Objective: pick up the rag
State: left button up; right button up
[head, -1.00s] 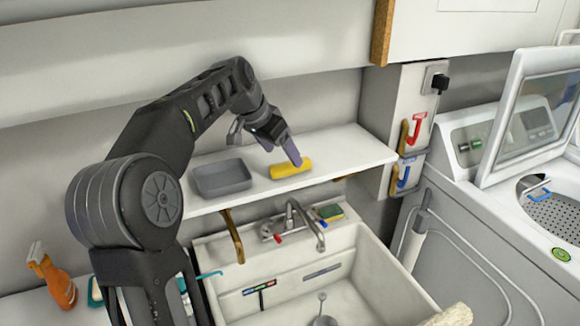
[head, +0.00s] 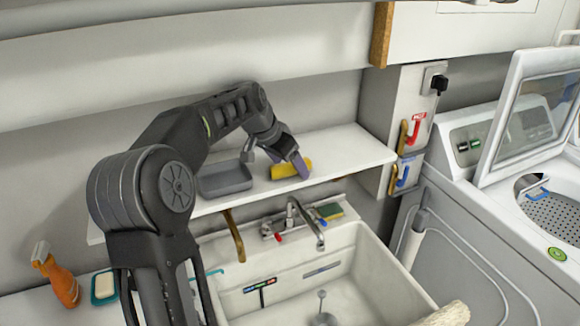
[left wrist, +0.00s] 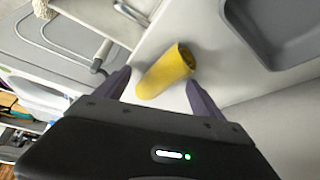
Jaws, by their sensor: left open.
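The rag is a rolled yellow cloth (head: 284,171) lying on the white shelf above the sink. In the left wrist view the yellow roll (left wrist: 166,72) lies between my two finger tips, with its far end beyond them. My left gripper (head: 297,166) is over the roll in the head view, and one finger covers part of it. In the left wrist view the left gripper (left wrist: 158,92) is open, with a finger on each side of the roll. Whether the fingers touch the roll cannot be told. My right gripper is not in view.
A grey tray (head: 226,180) sits on the shelf (head: 345,150) left of the roll. Below are the sink (head: 345,290) and its faucet (head: 305,222). An orange spray bottle (head: 58,278) stands at lower left. The shelf right of the roll is clear.

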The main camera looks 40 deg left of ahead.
pick_arm(q)
jog(key=shift+c, duration=0.3)
jog(key=c, duration=1.5)
